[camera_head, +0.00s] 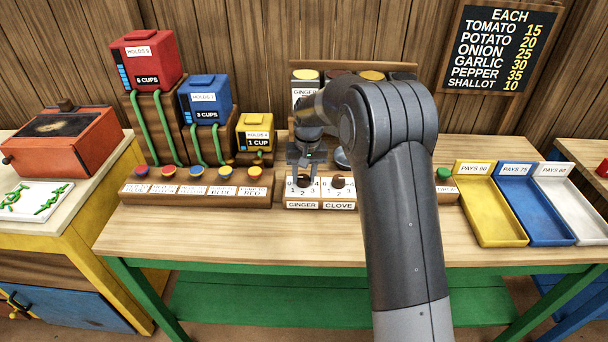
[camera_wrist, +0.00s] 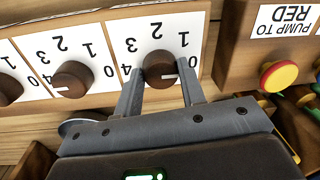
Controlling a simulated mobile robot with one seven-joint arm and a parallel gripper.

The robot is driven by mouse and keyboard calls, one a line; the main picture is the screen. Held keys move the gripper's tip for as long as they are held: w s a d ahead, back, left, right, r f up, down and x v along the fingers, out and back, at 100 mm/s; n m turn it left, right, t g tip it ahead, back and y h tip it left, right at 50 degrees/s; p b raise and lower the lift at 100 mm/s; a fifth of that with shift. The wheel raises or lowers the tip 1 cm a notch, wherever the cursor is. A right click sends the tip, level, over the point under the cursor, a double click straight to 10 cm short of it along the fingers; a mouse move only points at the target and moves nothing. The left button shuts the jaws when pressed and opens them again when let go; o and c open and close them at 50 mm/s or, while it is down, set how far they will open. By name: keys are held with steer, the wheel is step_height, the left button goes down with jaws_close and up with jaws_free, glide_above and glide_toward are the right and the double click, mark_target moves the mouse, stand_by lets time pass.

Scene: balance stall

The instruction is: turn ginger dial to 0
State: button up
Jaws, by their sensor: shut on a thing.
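The ginger dial (camera_wrist: 159,67) is a round brown knob on a white plate numbered 0 to 4. In the wrist view its white mark sits at the knob's lower right, toward the 0 side. My gripper (camera_wrist: 160,88) has one finger on each side of the knob and is shut on it. In the head view my gripper (camera_head: 305,172) reaches down onto the ginger dial (camera_head: 305,182), above the GINGER label; its fingers partly hide the dial and numbers there.
The clove dial (camera_head: 337,182) is close on the right in the head view. A row of coloured pump buttons (camera_head: 197,174) is to the left. My arm hides the dials further right. A green button (camera_head: 443,174) and coloured trays (camera_head: 491,205) stand at the right. The front counter is clear.

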mark_target(307, 177)
steer(key=o, duration=1)
steer(key=r, duration=1)
steer(key=shift+w+d+r, duration=0.1)
steer(key=shift+d+r, duration=0.3)
